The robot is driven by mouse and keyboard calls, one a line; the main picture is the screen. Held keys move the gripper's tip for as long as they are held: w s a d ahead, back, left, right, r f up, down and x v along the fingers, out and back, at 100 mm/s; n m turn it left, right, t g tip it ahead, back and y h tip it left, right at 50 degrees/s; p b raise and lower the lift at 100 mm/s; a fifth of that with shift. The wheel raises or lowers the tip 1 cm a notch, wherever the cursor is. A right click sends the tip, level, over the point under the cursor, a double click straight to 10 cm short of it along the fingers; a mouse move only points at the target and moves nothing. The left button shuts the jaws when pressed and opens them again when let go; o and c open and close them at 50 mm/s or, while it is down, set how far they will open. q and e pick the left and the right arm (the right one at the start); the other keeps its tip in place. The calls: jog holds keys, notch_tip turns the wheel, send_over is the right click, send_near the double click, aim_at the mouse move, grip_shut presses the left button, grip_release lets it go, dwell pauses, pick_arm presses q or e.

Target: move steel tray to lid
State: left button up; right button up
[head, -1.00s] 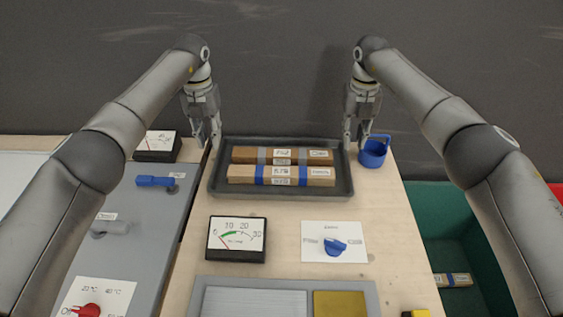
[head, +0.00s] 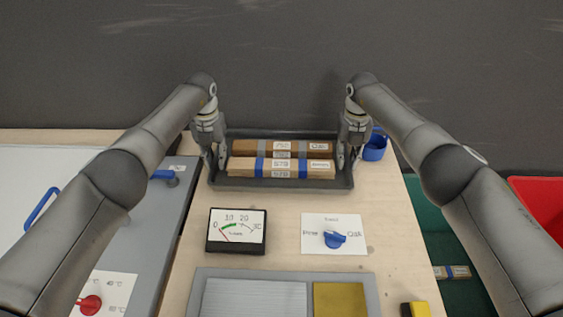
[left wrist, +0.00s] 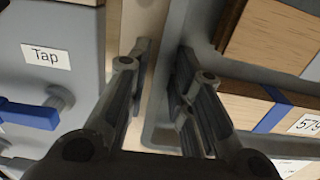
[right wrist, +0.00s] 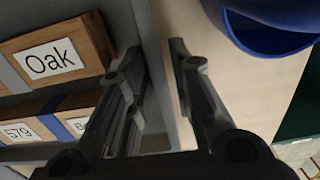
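The steel tray (head: 281,184) is dark grey and shallow, at the back of the bench, with labelled wood bundles (head: 282,171) in it. My left gripper (head: 215,161) is low at its left end; in the left wrist view its fingers (left wrist: 163,50) are apart, either side of the tray's end wall. My right gripper (head: 348,161) is low at the right end; its fingers (right wrist: 157,48) are apart around that wall. Contact with the wall cannot be told. A pale panel with a blue handle (head: 41,207) lies far left; whether it is the lid is unclear.
A blue mug (head: 375,148) stands close to the right gripper. A dial meter (head: 236,232) and a card with a blue knob (head: 334,238) are in front of the tray. A grey unit with a red knob (head: 90,305) is at left. Green and red bins (head: 538,200) are right.

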pick_arm(q)
jog(key=shift+f, duration=0.25)
pick_arm(e)
jog(key=shift+f, duration=0.25)
pick_arm(q)
grip_shut()
pick_arm(e)
grip_shut()
pick_arm(q)
jog(key=shift+w+r, duration=0.1)
jog(key=shift+r, duration=0.2)
pick_arm(e)
jog(key=shift+w+r, duration=0.1)
jog(key=shift+r, duration=0.15)
